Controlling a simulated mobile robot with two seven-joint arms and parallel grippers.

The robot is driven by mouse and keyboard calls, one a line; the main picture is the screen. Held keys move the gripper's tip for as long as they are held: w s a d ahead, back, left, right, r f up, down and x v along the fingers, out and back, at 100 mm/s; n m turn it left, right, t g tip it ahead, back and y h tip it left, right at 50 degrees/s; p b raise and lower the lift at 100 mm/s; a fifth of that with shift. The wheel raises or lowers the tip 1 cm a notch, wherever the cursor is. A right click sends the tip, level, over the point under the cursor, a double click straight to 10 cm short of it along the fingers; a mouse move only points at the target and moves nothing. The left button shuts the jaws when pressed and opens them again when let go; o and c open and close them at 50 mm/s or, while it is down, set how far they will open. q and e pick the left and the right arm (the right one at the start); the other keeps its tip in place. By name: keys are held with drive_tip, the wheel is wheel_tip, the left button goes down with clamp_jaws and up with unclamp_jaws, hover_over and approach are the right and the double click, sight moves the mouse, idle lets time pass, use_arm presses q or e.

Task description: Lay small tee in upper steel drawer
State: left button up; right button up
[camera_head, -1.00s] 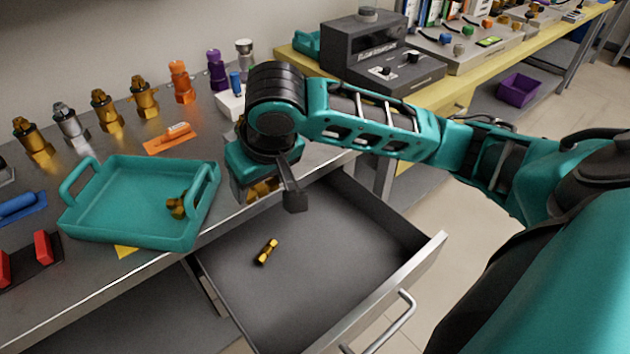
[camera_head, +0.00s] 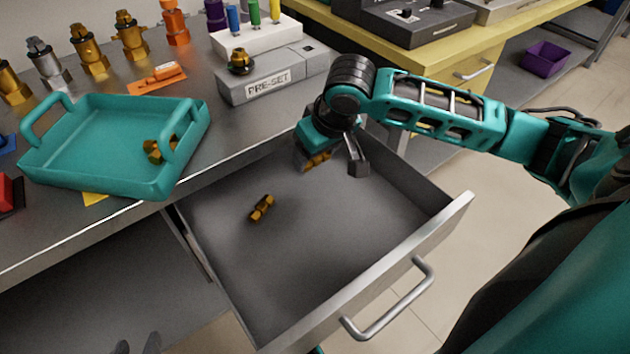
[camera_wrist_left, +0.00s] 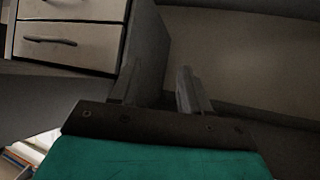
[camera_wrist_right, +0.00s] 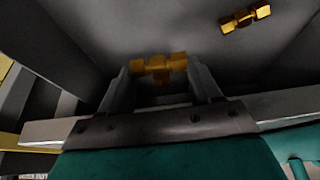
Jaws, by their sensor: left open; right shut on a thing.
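The upper steel drawer (camera_head: 440,225) is pulled out below the bench. My right gripper (camera_head: 333,160), on the arm coming in from the right, is over the drawer's back part, shut on a small brass tee (camera_head: 318,160). The tee lies across the fingers in the right wrist view (camera_wrist_right: 158,67). Its clearance above the drawer floor is unclear. Another brass fitting (camera_head: 261,208) lies on the drawer floor, apart from the held tee; it also shows in the right wrist view (camera_wrist_right: 245,18). My left gripper (camera_head: 138,346) just shows at the bottom edge, with open, empty fingers in its wrist view (camera_wrist_left: 158,90).
A teal tray (camera_head: 75,125) with a brass fitting (camera_head: 160,150) inside stands near the bench edge. A grey PRE-SET box (camera_head: 270,85) stands behind the drawer. Several fittings line the bench back. The drawer's front floor is clear.

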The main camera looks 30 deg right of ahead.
sight(311, 183)
wheel_tip(311, 183, down, 6)
drive_tip(key=shift+f+b, duration=0.2)
drive_tip(key=shift+b, duration=0.95)
drive_tip(key=shift+f, duration=0.1)
drive_tip(key=o, duration=0.9)
drive_tip(key=shift+o, duration=1.3)
